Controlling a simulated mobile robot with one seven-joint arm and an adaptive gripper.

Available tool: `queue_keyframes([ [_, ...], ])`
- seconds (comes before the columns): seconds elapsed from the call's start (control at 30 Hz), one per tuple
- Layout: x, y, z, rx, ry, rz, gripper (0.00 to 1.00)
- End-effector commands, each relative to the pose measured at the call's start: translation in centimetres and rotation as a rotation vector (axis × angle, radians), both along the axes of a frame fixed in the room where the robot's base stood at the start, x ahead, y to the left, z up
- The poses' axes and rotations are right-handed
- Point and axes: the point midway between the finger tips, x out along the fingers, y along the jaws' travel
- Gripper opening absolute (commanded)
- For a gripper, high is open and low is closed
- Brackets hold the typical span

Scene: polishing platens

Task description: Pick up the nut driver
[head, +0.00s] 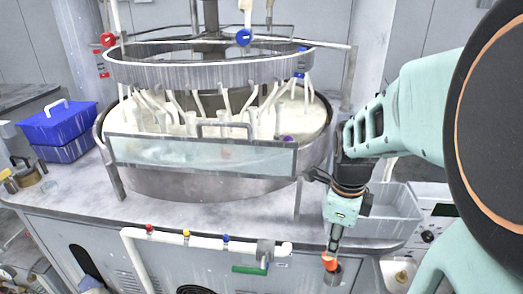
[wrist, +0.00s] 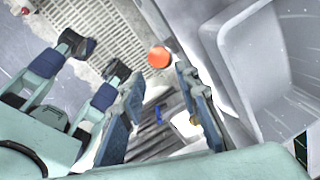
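My gripper (head: 335,240) points down in front of the machine's front panel, at the right of the head view. In the wrist view its two dark pads (wrist: 160,95) stand apart with a gap between them, so it is open. A round orange end (wrist: 159,57) shows just beyond the fingertips there. In the head view an orange piece (head: 329,262) sits right below the fingertips, above a grey cylinder (head: 333,275). It may be the nut driver's handle, but its shape is mostly hidden. I cannot tell whether the fingers touch it.
A grey open bin (head: 395,212) stands right of my gripper, with a control panel (head: 432,222) beyond it. The polishing machine (head: 200,182) fills the middle. A white pipe (head: 190,240) with coloured knobs runs along the front. A blue box (head: 62,127) is at left.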

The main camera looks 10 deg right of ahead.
Motion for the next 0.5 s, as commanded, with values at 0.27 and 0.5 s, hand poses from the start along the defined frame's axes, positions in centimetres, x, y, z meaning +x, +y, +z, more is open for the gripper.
queue_keyframes([
  [0.27,0.4,-0.3,-4.2,0.001,0.003,0.002,0.30],
  [0.5,0.6,-0.5,-6.0,0.000,0.002,0.003,0.30],
])
